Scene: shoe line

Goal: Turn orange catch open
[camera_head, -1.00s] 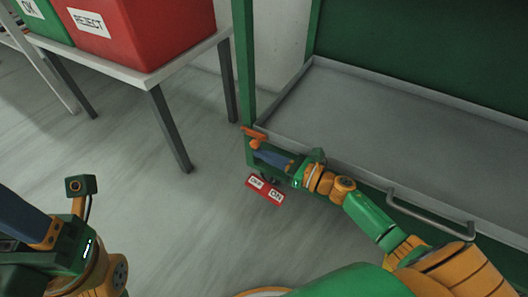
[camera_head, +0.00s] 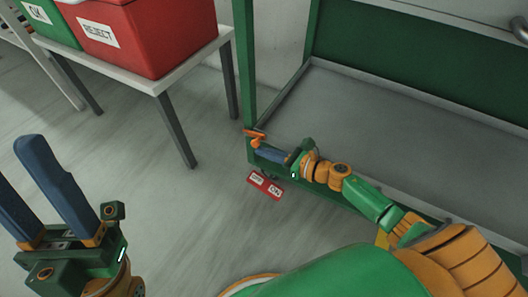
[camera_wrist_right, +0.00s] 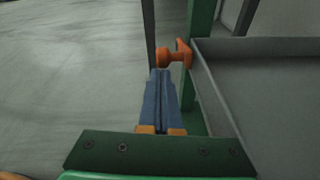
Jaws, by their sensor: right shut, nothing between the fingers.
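The orange catch (camera_head: 256,136) sits on the green post at the near left corner of the grey-floored bay. In the right wrist view it (camera_wrist_right: 176,54) has a rounded knob and a plate against the post. My right gripper (camera_head: 256,153) is shut and empty, its blue fingers pointing at the catch. In the right wrist view the fingertips (camera_wrist_right: 160,72) are just below the knob. I cannot tell whether they touch it. My left gripper (camera_head: 14,165) is at the left edge, fingers spread and empty, far from the catch.
A red plate with two white labels (camera_head: 265,186) is below the catch. The grey bay floor (camera_head: 400,120) is empty. A table (camera_head: 185,72) at the upper left bears a red REJECT bin (camera_head: 140,40) and a green bin (camera_head: 48,20). Open floor (camera_head: 170,210) lies between my grippers.

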